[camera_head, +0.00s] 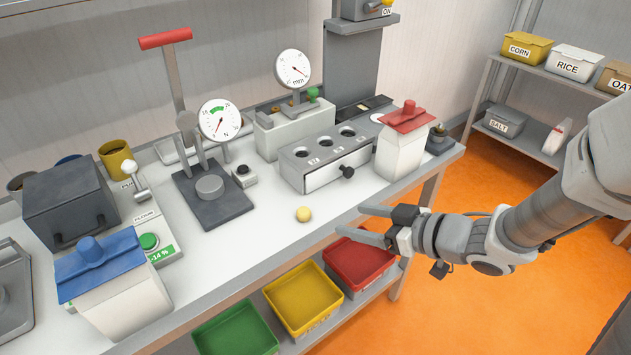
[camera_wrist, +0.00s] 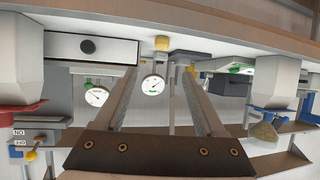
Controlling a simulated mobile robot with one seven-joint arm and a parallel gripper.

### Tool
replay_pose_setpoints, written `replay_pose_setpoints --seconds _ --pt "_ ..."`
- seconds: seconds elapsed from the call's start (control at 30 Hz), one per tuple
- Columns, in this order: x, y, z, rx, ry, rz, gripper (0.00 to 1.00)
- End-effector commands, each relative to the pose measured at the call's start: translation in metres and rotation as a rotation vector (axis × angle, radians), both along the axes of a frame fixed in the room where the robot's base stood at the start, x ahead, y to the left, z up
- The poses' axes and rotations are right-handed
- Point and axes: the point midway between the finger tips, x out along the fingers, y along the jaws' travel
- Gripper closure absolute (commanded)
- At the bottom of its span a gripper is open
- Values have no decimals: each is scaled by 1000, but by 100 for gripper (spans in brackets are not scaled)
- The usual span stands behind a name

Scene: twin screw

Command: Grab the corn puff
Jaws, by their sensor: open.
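The corn puff (camera_head: 303,214) is a small pale-yellow ball lying alone on the white bench top near its front edge. My gripper (camera_head: 350,222) is open and empty, to the right of the puff, its two fingers pointing left toward it with a clear gap between. In the wrist view, which looks upside down, the puff (camera_wrist: 162,43) shows beyond the fingertips, roughly in line with the space between the fingers (camera_wrist: 160,72). Nothing touches the puff.
A block with several holes (camera_head: 325,160) and a red-lidded container (camera_head: 402,150) stand behind my gripper. A dial-gauge press (camera_head: 215,200) stands left of the puff. Green, yellow and red bins (camera_head: 362,262) sit below the bench edge. The bench around the puff is bare.

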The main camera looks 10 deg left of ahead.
Motion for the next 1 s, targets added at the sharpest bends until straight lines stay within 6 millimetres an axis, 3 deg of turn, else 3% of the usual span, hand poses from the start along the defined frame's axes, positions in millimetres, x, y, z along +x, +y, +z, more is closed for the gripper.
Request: replay_pose_setpoints --seconds 0.07,0.1,0.4,0.73,1.0 --pt "1 5 1 -1 8 -1 28" --pt "6 14 -12 -1 2 4 28" --pt "34 64 -39 -2 1 2 28" --pt "47 87 -50 -4 1 0 28" --pt "62 119 -66 -2 0 0 28"
